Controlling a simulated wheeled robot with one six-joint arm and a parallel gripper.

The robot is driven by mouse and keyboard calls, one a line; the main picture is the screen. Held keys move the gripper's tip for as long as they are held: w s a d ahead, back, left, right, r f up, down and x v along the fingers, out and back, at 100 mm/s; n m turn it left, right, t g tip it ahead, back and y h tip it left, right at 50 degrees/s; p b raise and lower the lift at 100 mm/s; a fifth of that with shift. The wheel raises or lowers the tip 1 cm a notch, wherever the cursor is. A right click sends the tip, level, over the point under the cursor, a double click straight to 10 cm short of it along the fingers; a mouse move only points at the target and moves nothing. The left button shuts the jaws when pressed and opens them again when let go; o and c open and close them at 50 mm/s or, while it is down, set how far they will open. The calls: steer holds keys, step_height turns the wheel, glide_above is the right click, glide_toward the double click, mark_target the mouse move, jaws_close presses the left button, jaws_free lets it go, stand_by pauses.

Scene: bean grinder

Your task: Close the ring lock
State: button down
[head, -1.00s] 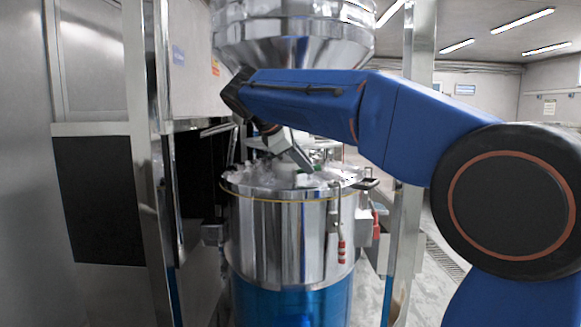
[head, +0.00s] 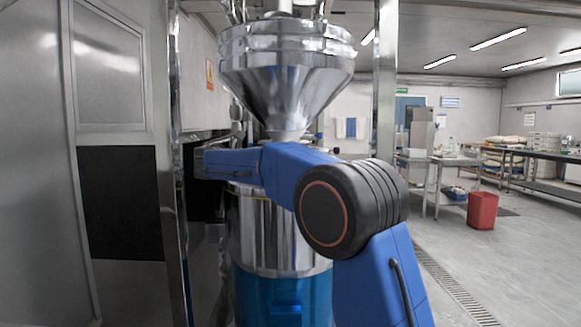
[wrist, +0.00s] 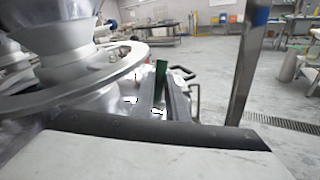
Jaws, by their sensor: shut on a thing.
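In the wrist view, a flat grey metal ring (wrist: 95,85), which looks like the ring lock, circles the machine's narrow neck at the left. A narrow green piece (wrist: 161,72) stands upright just right of its rim. My gripper (wrist: 166,92) reaches from below to this green piece, and its dark fingers are shut on it. I cannot tell whether the green piece is the ring's handle. In the head view my blue arm covers the ring and the gripper, in front of the machine's neck.
A steel hopper (head: 287,80) stands above the steel drum (head: 272,240). A steel post (head: 385,80) rises at the right, and a dark panel (head: 122,215) stands at the left. A red bin (head: 482,210) and tables stand back right.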

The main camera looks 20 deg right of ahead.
steer(key=shift+w+a+f+n+h, duration=0.15)
steer(key=shift+a+n+h, duration=0.4)
steer(key=shift+h, duration=0.45)
steer(key=shift+t, duration=0.3)
steer(key=c, duration=1.7)
jaws_free()
steer(key=shift+c, duration=0.2)
step_height(320, 180, up, 10)
steer(key=shift+d, duration=0.1)
